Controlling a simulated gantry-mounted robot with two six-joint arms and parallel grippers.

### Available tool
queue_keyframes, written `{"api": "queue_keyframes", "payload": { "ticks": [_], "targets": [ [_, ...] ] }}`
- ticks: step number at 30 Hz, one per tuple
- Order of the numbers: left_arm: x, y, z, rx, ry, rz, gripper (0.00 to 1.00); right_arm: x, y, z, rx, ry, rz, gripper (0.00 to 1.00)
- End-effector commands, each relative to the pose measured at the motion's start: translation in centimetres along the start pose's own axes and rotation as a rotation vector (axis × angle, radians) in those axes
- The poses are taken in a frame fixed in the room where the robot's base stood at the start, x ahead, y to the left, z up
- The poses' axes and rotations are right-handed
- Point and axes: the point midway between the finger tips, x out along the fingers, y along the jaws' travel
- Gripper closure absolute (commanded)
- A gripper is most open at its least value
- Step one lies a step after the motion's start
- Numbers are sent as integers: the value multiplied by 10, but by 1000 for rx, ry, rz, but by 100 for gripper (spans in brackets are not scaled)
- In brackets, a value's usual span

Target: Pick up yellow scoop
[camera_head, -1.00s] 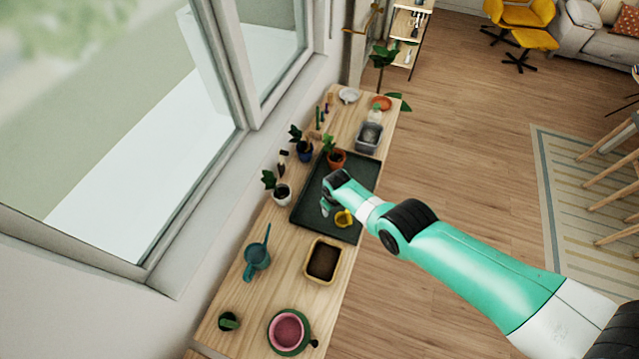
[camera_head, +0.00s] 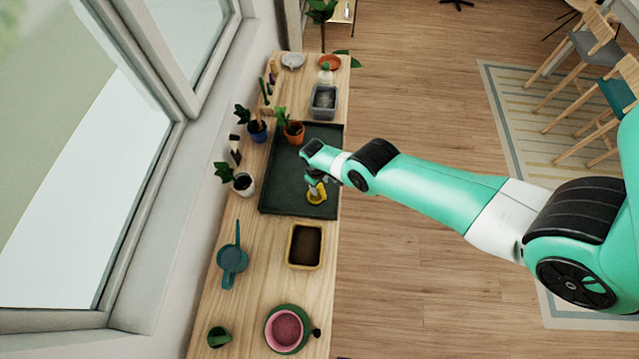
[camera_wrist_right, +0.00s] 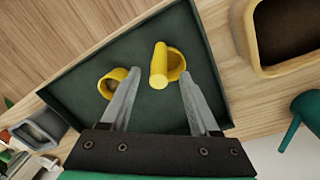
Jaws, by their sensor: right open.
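The yellow scoop (camera_head: 316,197) is on the dark green tray (camera_head: 278,193), near the tray's lower right part. In the right wrist view, the scoop (camera_wrist_right: 158,66) has a thick handle pointing toward the camera and a rounded part behind it. It lies between the fingertips of my right gripper (camera_wrist_right: 159,76), which is open with a gap on both sides. My left gripper is not in view.
A yellow-rimmed soil tray (camera_head: 291,247) stands in front of the green tray. A grey bin (camera_head: 324,101) stands at the back.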

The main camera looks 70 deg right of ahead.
Motion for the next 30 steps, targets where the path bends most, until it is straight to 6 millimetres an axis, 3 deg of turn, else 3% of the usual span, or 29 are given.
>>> {"api": "queue_keyframes", "payload": {
  "ticks": [5,15,23,30],
  "targets": [
    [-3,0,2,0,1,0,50,4,0,0,0,1,0,38],
    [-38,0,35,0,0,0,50,56,0,4,1,1,0,38],
    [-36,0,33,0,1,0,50,54,0,3,1,1,0,38],
    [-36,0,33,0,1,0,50,54,0,3,0,1,0,81]
  ]
}}
